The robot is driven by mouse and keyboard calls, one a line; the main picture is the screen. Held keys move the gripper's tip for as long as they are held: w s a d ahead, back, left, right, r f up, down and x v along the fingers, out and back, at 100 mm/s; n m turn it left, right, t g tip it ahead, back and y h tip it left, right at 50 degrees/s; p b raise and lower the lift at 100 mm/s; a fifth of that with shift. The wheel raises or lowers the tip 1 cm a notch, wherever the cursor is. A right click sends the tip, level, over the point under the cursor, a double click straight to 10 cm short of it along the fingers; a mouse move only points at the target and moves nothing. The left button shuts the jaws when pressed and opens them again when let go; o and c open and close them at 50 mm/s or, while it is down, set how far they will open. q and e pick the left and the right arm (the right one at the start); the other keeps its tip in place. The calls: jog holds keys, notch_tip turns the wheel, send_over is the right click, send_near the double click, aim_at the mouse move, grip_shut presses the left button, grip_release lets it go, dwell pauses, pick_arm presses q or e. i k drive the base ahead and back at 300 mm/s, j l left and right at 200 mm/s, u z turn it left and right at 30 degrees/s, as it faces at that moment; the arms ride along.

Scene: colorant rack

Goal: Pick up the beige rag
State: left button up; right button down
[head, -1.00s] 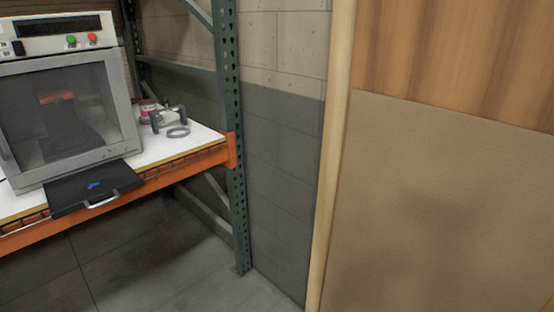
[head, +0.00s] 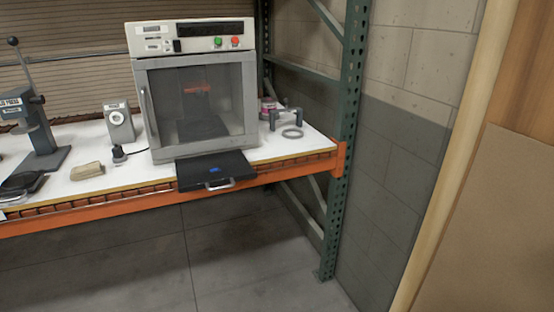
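A small folded beige rag (head: 87,171) lies flat on the white shelf top, near its front edge, in the left part of the head view. It sits between a grey press on its left and a small dark knobbed item on its right. Neither of my grippers is in view.
The white shelf (head: 107,183) has an orange front beam (head: 100,213) and a green upright (head: 345,130). On it stand a grey press (head: 42,140), a white device (head: 119,122), a glass-fronted oven (head: 200,95) and a clamp (head: 286,118). A black tray (head: 215,170) juts out in front. The floor (head: 200,260) is clear.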

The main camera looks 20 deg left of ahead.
aim_at(90, 170)
jog(key=u, duration=1.95)
